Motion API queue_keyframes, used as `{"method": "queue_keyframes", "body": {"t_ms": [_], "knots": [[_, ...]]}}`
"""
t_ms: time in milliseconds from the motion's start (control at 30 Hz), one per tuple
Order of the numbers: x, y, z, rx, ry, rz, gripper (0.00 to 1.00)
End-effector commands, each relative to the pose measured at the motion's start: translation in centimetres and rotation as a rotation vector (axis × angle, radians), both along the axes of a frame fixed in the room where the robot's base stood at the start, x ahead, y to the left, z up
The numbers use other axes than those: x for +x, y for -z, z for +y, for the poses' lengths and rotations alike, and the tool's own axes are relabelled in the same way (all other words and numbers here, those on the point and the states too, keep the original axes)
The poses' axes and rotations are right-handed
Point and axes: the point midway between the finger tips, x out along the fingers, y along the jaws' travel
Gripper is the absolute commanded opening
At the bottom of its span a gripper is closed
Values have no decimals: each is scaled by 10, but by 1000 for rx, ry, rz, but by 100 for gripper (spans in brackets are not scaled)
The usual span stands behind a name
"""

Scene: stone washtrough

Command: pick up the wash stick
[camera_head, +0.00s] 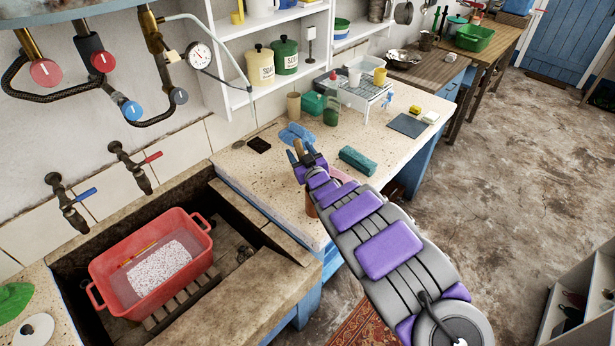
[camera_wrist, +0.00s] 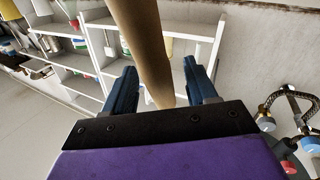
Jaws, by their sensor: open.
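A tan wooden stick, which looks like the wash stick (camera_wrist: 148,45), runs from the top of the wrist view down between my open fingers. A gap shows on each side of it. In the head view its light brown end (camera_head: 299,146) shows at my gripper (camera_head: 303,160), above the speckled counter. My gripper also shows in the wrist view (camera_wrist: 163,88), with its two blue fingers apart. My arm hides much of the stick in the head view.
The tub sits in the stone trough (camera_head: 240,307) left of my arm. A blue cloth (camera_head: 296,133), a teal sponge (camera_head: 357,160) and a dark block (camera_head: 259,145) lie on the counter (camera_head: 255,175) near my gripper. A dish rack (camera_head: 356,92) and shelves stand behind.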

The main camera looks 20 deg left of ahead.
Motion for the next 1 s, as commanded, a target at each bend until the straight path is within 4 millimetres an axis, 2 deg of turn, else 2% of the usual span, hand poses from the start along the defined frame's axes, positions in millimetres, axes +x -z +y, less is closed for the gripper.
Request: {"method": "queue_keyframes", "body": {"t_ms": [67,600,867,1000], "knots": [[0,0,0,0,0,0,54],[0,1,3,-2,-1,1,2],[0,0,2,-2,0,1,1],[0,-13,2,-1,0,-1,1]]}}
